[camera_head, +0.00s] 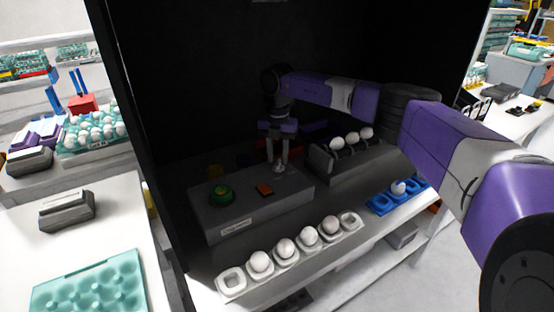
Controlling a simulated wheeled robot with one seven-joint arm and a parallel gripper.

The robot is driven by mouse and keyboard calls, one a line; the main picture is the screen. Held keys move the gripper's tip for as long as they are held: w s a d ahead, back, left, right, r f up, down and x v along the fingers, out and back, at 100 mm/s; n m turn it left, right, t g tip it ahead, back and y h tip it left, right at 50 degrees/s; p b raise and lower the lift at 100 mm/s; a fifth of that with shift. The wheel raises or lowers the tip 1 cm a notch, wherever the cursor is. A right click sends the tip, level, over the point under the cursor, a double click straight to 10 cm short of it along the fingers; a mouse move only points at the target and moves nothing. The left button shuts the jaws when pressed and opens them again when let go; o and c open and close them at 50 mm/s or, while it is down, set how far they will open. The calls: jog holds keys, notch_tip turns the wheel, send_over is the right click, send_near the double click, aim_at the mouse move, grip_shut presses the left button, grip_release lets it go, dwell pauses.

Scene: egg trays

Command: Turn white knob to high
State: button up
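A grey control box (240,217) stands in the dark booth. On its top are a green round button (221,195), an orange switch (264,190) and a small white knob (279,168) at the far right. My gripper (278,160) points down at the knob, with its fingers at or just above it. The two fingers look apart, one on each side of the knob. I cannot tell whether they touch it. The knob's pointer and setting marks are too small to read.
A row of white egg cups (232,281) with several eggs runs along the front. A grey rack (350,165) with eggs stands right of the box. Blue cups (383,204) with one egg are at the right. The booth's dark side wall (150,130) is at the left.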

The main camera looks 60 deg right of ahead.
jog(key=shift+f, duration=1)
jog(key=shift+c, duration=0.2)
grip_shut()
